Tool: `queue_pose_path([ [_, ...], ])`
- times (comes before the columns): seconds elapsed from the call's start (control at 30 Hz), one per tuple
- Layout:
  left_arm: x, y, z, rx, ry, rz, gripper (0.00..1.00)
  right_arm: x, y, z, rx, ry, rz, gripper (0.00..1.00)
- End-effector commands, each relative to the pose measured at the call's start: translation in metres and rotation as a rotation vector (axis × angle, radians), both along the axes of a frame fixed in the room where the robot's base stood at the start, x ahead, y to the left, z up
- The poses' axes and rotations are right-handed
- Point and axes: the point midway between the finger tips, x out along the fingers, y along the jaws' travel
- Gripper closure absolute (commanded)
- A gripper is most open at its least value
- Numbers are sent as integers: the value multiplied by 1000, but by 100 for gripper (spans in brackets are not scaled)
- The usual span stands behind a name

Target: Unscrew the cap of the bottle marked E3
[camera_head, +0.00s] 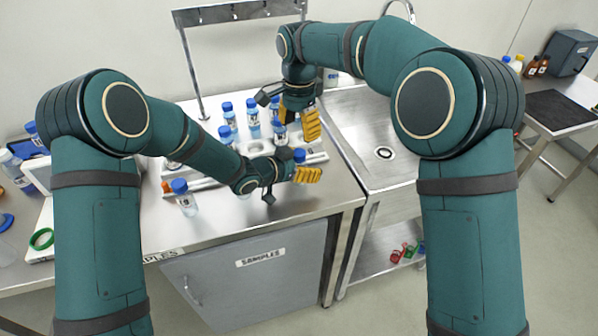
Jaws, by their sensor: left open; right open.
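Several small clear bottles with blue caps stand on the steel bench. The labels are too small to read, so I cannot tell which bottle is E3. One bottle (187,202) stands apart at the bench's front left. A group including one bottle (253,118) stands at a pale rack towards the back. A blue cap (299,155) shows right beside my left gripper (293,180), which is open, its yellow pad to the right. My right gripper (298,116) is open above and behind it, close to another bottle (279,132). The grippers partly hide the bottles between them.
A steel sink (370,130) is to the right, and a metal rail stand (190,65) rises behind. A green ring (41,239) lies at the far left. The bench's front right is clear.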

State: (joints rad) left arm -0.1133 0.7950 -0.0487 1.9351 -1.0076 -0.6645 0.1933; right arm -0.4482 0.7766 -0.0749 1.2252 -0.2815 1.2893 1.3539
Motion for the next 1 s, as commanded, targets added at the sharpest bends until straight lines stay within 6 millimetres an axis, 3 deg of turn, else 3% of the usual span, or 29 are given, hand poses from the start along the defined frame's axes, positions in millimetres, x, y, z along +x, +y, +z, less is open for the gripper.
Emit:
queue_pose_path([
  [0.13,0,0,0,0,0,0,23,0,0,0,0,0,0,38],
  [0.17,0,0,0,0,0,0,30,0,0,0,0,0,0,38],
  [0.37,0,0,0,0,0,0,100,0,0,0,0,0,0,38],
  [0.63,0,0,0,0,0,0,100,0,0,0,0,0,0,38],
  [0.67,0,0,0,0,0,0,100,0,0,0,0,0,0,29],
  [0.77,0,0,0,0,0,0,100,0,1,0,-2,2,2,28],
  [1.0,0,0,0,0,0,0,100,-3,19,6,-54,30,21,28],
])
